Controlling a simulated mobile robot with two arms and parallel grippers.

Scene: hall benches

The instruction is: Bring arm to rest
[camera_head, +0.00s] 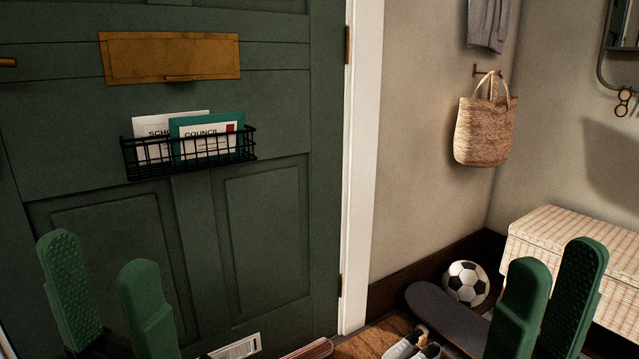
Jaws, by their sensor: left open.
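My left gripper (106,290) shows at the lower left in the head view. Its two green fingers are apart with nothing between them, in front of the green door's lower panels. My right gripper (548,305) shows at the lower right, in front of the wicker chest and the skateboard. Its two green fingers point up, with a narrow gap visible between them and nothing seen held. The arms behind both grippers are out of the picture.
The green door (270,110) carries a brass letter plate (170,58) and a black wire basket (190,158) with letters. A football (466,283), a skateboard (440,312), shoes (412,346) and a wicker chest (560,232) stand at the right. A straw bag (484,135) hangs on the wall.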

